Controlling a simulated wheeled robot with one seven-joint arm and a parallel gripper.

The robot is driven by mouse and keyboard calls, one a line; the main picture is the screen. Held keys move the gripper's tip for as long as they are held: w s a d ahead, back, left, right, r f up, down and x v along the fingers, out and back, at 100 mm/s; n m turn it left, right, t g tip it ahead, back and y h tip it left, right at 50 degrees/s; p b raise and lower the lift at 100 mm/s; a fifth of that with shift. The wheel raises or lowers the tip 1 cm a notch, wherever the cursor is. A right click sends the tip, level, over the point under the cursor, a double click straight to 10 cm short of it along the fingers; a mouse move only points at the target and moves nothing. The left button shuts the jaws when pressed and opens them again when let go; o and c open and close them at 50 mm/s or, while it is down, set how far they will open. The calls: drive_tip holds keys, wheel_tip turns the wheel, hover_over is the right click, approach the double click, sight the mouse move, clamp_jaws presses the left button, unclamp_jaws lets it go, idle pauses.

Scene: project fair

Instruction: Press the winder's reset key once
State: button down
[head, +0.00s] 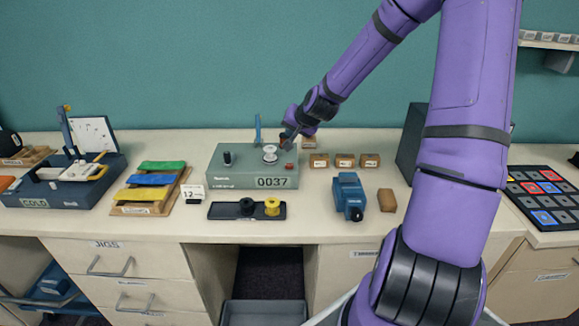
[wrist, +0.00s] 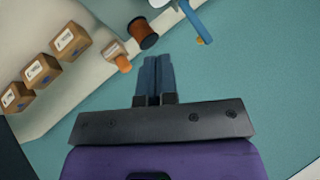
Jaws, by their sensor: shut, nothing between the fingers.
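The winder (head: 225,181) is a grey-green box on the table, with a counter reading 0037 on its front. A small red key (head: 289,167) is on its top at the right front, probably the reset key; its label is too small to read. A white spool (head: 270,153) and a black knob (head: 227,158) also stand on top. My gripper (head: 288,136) is shut and empty, above and behind the winder's right rear. In the wrist view its blue fingertips (wrist: 154,72) are together and touch nothing visible. The red key is not in that view.
A blue upright arm (head: 257,131) stands behind the white spool; it shows in the wrist view (wrist: 193,18) near a copper-coloured spool (wrist: 142,33). Several small labelled boxes (head: 344,160) sit right of the winder. A black tray (head: 224,211) with two spools lies in front.

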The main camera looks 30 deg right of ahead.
sight(291, 164)
drive_tip(key=shift+f, duration=0.1)
drive_tip(key=shift+f, duration=4.3)
drive_tip(key=shift+f, duration=0.15)
drive_tip(key=shift+f, duration=0.25)
drive_tip(key=shift+f, duration=0.45)
drive_tip(key=shift+r, duration=0.9)
drive_tip(key=shift+r, duration=2.5)
